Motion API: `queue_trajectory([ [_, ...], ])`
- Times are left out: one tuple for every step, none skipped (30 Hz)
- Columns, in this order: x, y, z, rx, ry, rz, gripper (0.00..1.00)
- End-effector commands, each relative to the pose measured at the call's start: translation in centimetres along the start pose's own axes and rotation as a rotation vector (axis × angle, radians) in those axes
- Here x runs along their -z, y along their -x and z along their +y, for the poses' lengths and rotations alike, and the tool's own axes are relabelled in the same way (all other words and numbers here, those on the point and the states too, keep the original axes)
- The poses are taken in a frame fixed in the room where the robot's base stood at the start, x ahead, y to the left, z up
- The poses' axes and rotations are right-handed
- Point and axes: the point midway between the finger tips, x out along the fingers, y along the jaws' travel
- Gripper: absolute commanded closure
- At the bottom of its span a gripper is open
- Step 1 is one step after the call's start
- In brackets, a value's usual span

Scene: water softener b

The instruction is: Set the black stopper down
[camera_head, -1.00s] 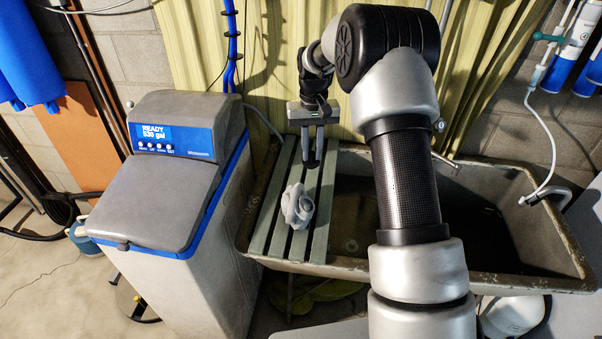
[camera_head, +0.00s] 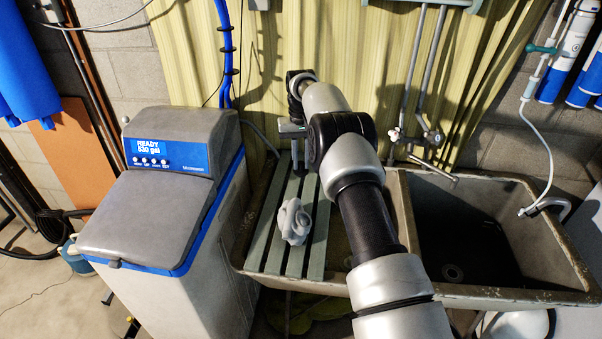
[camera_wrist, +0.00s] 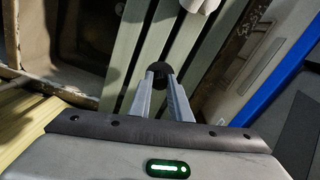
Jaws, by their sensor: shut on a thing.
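My gripper (camera_head: 298,160) points down over the far end of the green slatted rack (camera_head: 289,253) that lies across the left part of the sink. In the wrist view my gripper (camera_wrist: 160,76) is shut on the small round black stopper (camera_wrist: 160,67), held between the fingertips. Behind the stopper are the rack's slats (camera_wrist: 122,55). I cannot tell whether the stopper touches them.
A lumpy grey object (camera_head: 292,221) sits on the middle of the rack; part of it (camera_wrist: 203,4) shows in the wrist view. The grey softener cabinet (camera_head: 200,290) stands to the left. The right sink basin (camera_head: 465,240) is open and empty-looking, with pipes (camera_head: 425,70) behind.

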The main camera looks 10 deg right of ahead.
Motion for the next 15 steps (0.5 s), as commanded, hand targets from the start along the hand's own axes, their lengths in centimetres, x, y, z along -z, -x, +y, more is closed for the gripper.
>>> queue_trajectory([
  [-0.1,-0.7,0.0,0.0,0.0,-0.004,1.0],
  [-0.1,-1.1,0.0,0.0,0.0,-0.004,1.0],
  [-0.1,-1.8,0.0,0.0,0.0,-0.004,1.0],
  [-0.1,-2.3,0.0,0.0,0.0,-0.005,1.0],
  [-0.1,-2.9,0.0,0.0,0.0,-0.006,1.0],
  [-0.1,-3.5,0.0,0.0,0.0,-0.004,1.0],
  [-0.1,-3.9,0.0,0.0,0.0,-0.003,1.0],
  [-0.1,-4.2,0.0,0.0,0.0,-0.003,1.0],
  [-0.1,-4.5,0.0,0.0,0.0,-0.002,1.0],
  [-0.1,-4.5,0.0,0.0,0.0,-0.002,1.0],
  [0.0,-4.5,0.0,0.0,0.0,-0.001,1.0],
  [0.0,-4.5,0.0,0.0,0.0,0.0,1.0],
  [0.0,-4.5,0.0,0.0,0.0,-0.001,1.0],
  [0.0,-4.5,0.0,0.0,0.0,-0.001,1.0],
  [0.0,-4.5,0.0,0.0,0.0,-0.001,1.0],
])
